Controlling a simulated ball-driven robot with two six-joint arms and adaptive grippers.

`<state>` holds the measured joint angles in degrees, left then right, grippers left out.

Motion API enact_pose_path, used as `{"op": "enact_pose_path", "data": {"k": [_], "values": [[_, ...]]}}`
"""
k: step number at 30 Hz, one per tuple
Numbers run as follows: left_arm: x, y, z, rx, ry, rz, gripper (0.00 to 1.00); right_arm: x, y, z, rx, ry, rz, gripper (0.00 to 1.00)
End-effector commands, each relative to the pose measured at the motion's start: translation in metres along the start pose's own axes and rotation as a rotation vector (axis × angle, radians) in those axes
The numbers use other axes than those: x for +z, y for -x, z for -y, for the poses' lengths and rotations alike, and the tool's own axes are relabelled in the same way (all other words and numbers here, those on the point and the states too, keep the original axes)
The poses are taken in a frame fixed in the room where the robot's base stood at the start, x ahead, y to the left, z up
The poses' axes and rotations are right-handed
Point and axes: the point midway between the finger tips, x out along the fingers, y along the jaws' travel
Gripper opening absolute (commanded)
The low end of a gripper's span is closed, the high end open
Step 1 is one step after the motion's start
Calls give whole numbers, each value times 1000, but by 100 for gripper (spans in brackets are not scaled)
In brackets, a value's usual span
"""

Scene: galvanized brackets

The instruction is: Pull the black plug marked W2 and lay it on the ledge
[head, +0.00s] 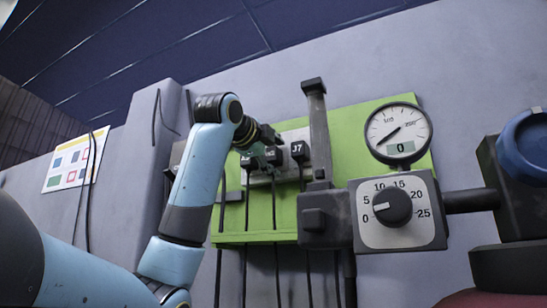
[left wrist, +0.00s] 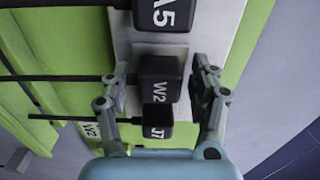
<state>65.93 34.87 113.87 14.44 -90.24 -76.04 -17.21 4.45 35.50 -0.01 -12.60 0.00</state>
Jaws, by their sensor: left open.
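The black plug W2 (left wrist: 158,80) sits in a pale socket plate (left wrist: 122,45), between plug A5 (left wrist: 162,14) and plug J7 (left wrist: 157,122) in the left wrist view. Black cables run left from the plugs there. My left gripper (left wrist: 162,72) is open, with one finger on each side of W2; I cannot tell whether either touches it. In the head view my left gripper (head: 262,137) is at the plug row, partly hiding it, beside J7 (head: 299,151). A green strip along the board's bottom (head: 255,238) looks like the ledge, with nothing seen lying on it. My right gripper is not in view.
A grey upright lever (head: 318,135) stands just right of the plugs. Further right are a round gauge (head: 398,132) and a dial box (head: 397,208). Several cables hang below the plugs, across the green board (head: 350,140). A chart (head: 75,160) is on the left wall.

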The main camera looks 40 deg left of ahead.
Motion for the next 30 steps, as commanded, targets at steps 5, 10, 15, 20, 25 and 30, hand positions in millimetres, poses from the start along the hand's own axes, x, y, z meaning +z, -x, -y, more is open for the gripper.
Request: {"op": "enact_pose_path", "data": {"k": [5,10,15,20,25,30], "values": [[0,0,0,0,0,0,62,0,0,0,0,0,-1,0],[0,0,0,0,0,0,62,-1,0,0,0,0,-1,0],[0,0,0,0,0,0,50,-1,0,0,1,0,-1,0],[0,0,0,0,0,0,29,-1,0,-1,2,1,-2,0],[0,0,0,0,0,0,7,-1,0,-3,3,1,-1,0],[0,0,0,0,0,0,0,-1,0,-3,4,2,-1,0]]}}
